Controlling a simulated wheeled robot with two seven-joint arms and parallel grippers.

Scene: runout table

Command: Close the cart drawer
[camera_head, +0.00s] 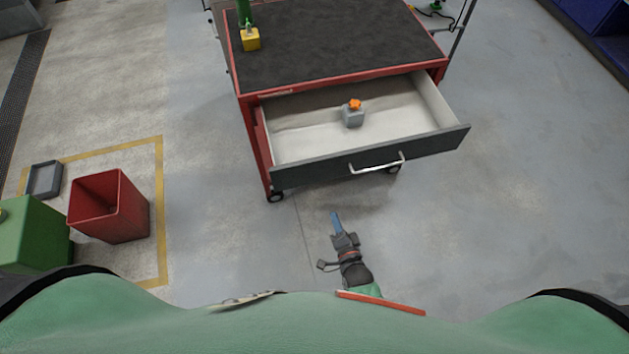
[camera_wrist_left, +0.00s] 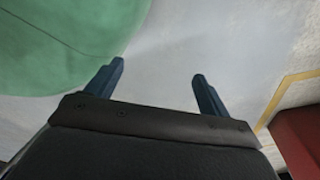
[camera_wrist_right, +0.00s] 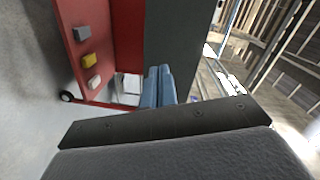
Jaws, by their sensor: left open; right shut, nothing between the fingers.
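The red cart (camera_head: 243,122) has a dark top, and its drawer (camera_head: 425,103) is pulled far out. The drawer has a dark grey front (camera_head: 310,173) with a silver handle (camera_head: 377,168). A grey container with an orange cap (camera_head: 353,115) stands inside. My right gripper (camera_head: 336,216) is shut and empty, below and left of the handle in the head view, apart from the drawer front. Its closed blue fingers show in the right wrist view (camera_wrist_right: 158,75), with a dark grey panel behind them. My left gripper (camera_wrist_left: 159,72) is open and empty, seen only in its wrist view.
A yellow block (camera_head: 250,39) with a green post stands on the cart top. A red bin (camera_head: 108,207), a green box (camera_head: 35,235) and a grey tray (camera_head: 44,180) are on the left floor. The floor right of the cart is clear.

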